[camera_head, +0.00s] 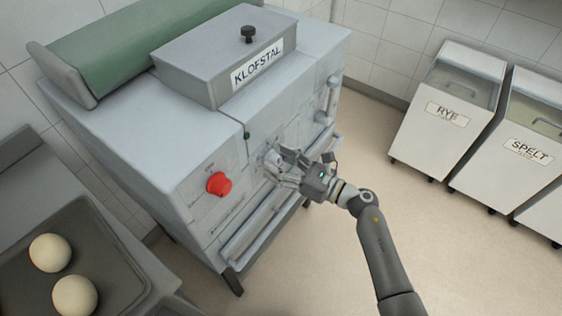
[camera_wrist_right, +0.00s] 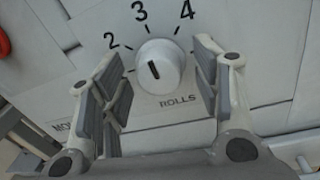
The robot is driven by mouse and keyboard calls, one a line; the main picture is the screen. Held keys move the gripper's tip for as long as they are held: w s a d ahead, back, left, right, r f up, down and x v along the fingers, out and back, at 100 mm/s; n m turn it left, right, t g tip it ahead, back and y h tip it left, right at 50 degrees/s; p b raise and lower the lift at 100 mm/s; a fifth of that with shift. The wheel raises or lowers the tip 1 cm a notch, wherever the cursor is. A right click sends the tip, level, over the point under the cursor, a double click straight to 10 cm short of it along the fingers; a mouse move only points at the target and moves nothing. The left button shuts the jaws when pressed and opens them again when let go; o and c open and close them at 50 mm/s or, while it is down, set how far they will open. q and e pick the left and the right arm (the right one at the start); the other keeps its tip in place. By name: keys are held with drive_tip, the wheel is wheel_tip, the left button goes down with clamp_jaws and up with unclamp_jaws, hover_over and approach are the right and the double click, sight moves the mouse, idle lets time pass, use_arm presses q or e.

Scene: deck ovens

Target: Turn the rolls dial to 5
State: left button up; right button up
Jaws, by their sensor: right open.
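The rolls dial (camera_wrist_right: 165,62) is a white round knob on the machine's pale front, seen in the right wrist view. "ROLLS" is printed below it and the numbers 2, 3 and 4 around its upper side. A short dark mark on its face slants up and slightly left, roughly between 2 and 3. I see no 5; the right finger covers part of the scale. My right gripper (camera_head: 277,165) is open, its fingers on either side of the dial; contact is unclear. In the head view the gripper hides the dial. My left gripper is out of view.
The grey machine (camera_head: 150,140) marked KLOFSTAL has a red knob (camera_head: 219,184) left of my gripper and a long bar handle (camera_head: 262,228) below. A tray (camera_head: 110,262) with dough balls stands at lower left. Rye (camera_head: 440,135) and spelt bins (camera_head: 520,180) stand right, across open floor.

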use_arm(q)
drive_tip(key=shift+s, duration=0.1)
use_arm(e)
drive_tip(key=shift+c, duration=0.3)
drive_tip(key=c, duration=1)
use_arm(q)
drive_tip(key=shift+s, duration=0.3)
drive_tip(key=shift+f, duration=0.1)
use_arm(e)
drive_tip(key=m, duration=0.4)
drive_tip(key=shift+f, duration=0.1)
drive_tip(key=m, duration=0.4)
drive_tip(key=shift+m+t, duration=0.3)
drive_tip(key=m+p, duration=0.1)
drive_tip(key=m, duration=0.4)
use_arm(q)
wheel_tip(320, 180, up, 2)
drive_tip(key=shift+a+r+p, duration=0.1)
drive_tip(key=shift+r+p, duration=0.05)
drive_tip(key=shift+p, duration=0.5)
use_arm(e)
drive_tip(key=m, duration=0.5)
drive_tip(key=shift+f+t, duration=0.1)
drive_tip(key=shift+t, duration=0.3)
